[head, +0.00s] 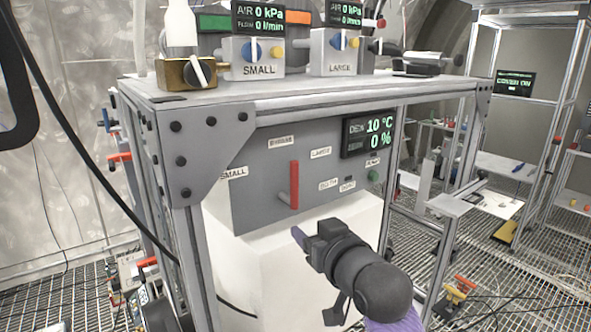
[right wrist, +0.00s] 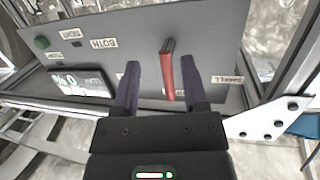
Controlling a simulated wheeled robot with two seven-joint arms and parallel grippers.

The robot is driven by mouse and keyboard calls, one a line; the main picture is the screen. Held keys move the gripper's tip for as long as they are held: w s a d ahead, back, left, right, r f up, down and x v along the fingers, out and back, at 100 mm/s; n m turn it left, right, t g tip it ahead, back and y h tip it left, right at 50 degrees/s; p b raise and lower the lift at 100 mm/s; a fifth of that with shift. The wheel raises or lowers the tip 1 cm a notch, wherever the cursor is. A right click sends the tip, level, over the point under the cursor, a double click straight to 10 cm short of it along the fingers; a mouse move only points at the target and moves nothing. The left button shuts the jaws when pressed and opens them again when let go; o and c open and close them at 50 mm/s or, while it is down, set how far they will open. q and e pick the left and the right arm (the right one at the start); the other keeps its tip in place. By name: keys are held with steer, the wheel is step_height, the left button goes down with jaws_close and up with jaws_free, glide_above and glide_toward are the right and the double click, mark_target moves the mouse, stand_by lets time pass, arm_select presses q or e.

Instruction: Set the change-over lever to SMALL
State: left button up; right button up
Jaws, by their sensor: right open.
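The change-over lever (head: 294,185) is a red handle standing upright on the front of a grey panel (head: 255,200). A SMALL label (head: 234,173) is left of it and a LARGE label (head: 320,153) is to its upper right. My right gripper (head: 300,238) is open, just below the lever in the head view. In the right wrist view the red lever (right wrist: 168,72) appears between the two purple fingers of my right gripper (right wrist: 160,64). I see no contact, and the depth gap is hard to judge. My left gripper is not in view.
A display (head: 368,134) reads 10 °C and 0 % at the panel's upper right, above a green button (head: 373,175). A white block (head: 300,265) is below the panel. A metal frame post (head: 190,250) stands left. Valve boxes (head: 252,57) sit on top.

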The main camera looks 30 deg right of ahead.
steer(key=t+p, duration=0.1)
steer(key=t, duration=0.1)
glide_toward(296, 170)
arm_select(q)
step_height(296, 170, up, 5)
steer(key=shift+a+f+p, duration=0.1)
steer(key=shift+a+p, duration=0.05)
steer(key=shift+p, duration=0.9)
arm_select(e)
steer(key=w, duration=0.3)
steer(key=w+d, duration=0.1)
steer(key=w, duration=0.6)
steer(key=shift+w+d+r, duration=0.15)
steer(key=shift+w, duration=0.2)
jaws_close()
